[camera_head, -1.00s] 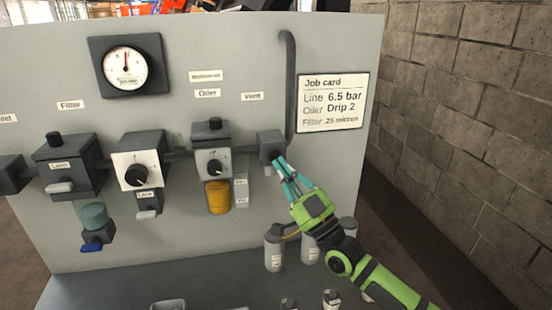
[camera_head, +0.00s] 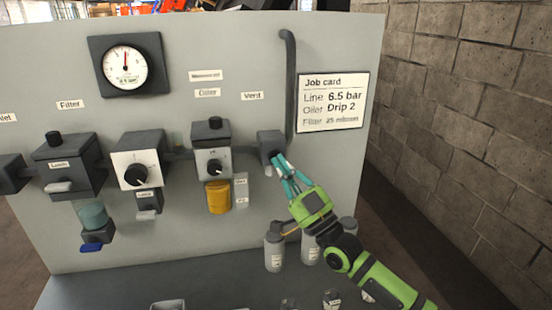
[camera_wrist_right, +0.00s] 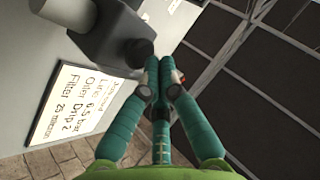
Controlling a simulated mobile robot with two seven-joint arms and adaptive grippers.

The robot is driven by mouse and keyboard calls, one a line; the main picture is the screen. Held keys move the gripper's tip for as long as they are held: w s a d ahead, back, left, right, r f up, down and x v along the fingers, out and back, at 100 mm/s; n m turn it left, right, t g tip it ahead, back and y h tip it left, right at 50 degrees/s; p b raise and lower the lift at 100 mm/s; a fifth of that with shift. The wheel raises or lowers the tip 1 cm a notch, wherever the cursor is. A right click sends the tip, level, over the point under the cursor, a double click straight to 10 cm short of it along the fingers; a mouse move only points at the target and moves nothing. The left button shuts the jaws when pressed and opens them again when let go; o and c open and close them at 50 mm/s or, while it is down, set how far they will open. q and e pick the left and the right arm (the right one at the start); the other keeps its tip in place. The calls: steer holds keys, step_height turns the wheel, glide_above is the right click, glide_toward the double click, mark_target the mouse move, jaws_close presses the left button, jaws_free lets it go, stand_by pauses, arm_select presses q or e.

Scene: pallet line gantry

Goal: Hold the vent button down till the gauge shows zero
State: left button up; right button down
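The pressure gauge (camera_head: 124,67) is on the upper left of the panel; its needle points nearly straight up, not clearly readable. The dark vent block (camera_head: 270,143) is below the Vent label, at the foot of a grey pipe. In the right wrist view, a round black button (camera_wrist_right: 138,52) sticks out of the vent block (camera_wrist_right: 100,28). My right gripper (camera_head: 278,160) is at the block's front right. Its teal fingers (camera_wrist_right: 160,62) are together, with nothing visible between them, and their tips are beside the button. I cannot tell whether they touch it. My left gripper is out of view.
A job card (camera_head: 333,101) is right of the pipe. The oiler (camera_head: 211,160) with its amber bowl (camera_head: 218,197) is left of the vent block. A block wall (camera_head: 470,110) is at the right.

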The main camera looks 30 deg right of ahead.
steer(key=shift+w+d+b, duration=0.2)
steer(key=shift+w+b, duration=0.15)
steer(key=shift+w, duration=0.15)
stand_by(0.7)
steer(key=shift+s, duration=0.15)
stand_by(3.7)
steer(key=shift+s+a+p, duration=0.3)
steer(key=shift+s+p, duration=0.3)
steer(key=shift+s, duration=0.1)
steer(key=shift+s+a+p, duration=0.3)
steer(key=shift+s+p, duration=0.15)
steer(key=shift+s, duration=0.35)
steer(key=shift+s+a+p, duration=0.25)
steer(key=shift+s+p, duration=0.15)
steer(key=shift+s, duration=0.35)
steer(key=shift+s+a+p, duration=0.3)
steer(key=shift+s+p, duration=0.15)
steer(key=shift+s, duration=0.35)
